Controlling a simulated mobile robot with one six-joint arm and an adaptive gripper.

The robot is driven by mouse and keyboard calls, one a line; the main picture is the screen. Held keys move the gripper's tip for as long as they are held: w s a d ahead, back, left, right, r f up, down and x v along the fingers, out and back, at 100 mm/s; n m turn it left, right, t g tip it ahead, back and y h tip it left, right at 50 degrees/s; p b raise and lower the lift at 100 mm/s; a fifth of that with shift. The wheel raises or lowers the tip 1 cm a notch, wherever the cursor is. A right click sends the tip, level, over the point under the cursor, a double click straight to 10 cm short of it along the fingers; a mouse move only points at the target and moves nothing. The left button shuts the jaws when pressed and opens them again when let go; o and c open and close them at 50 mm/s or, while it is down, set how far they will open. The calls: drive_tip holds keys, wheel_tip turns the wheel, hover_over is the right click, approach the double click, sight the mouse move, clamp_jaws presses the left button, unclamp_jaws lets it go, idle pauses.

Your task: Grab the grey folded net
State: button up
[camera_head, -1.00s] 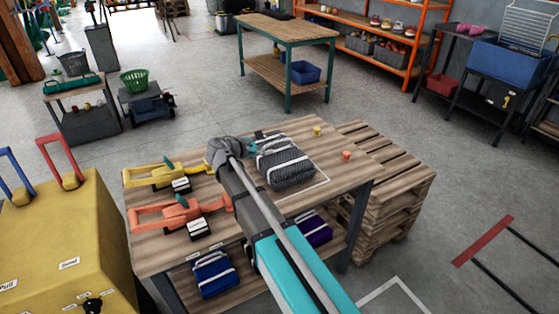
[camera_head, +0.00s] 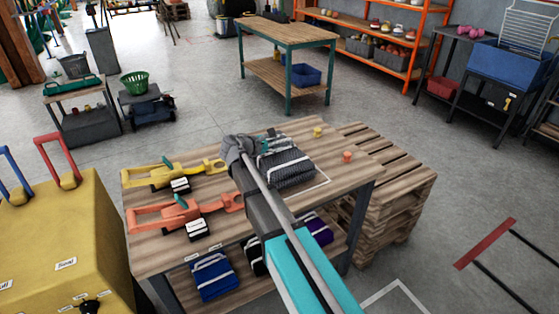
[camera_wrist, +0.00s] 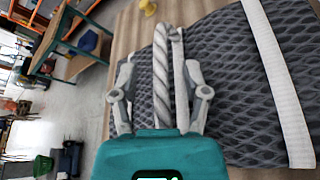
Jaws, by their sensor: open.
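The grey folded net (camera_head: 292,172) lies on the wooden table, with white bands across it. In the wrist view the net (camera_wrist: 232,75) fills the right side, its dark diamond mesh close to the camera. A light twisted rope (camera_wrist: 161,75) runs lengthwise between the two fingers of my gripper (camera_wrist: 157,88). The fingers are apart, one on each side of the rope; I cannot tell whether they touch it. In the head view my gripper (camera_head: 268,146) is at the net's far left part, and my wrist hides some of that side.
A yellow tool (camera_head: 165,174) and an orange tool (camera_head: 175,212) lie left on the table (camera_head: 140,255). A yellow cup (camera_head: 318,132) and an orange cup (camera_head: 347,157) stand right of the net. Pallets (camera_head: 395,195) are stacked at right. A blue bundle (camera_head: 216,278) is on the lower shelf.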

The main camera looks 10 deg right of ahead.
drive_tip(key=shift+w+d+f, duration=0.1)
drive_tip(key=shift+w+d, duration=0.1)
drive_tip(key=shift+d, duration=0.15)
idle(0.3)
clamp_jaws()
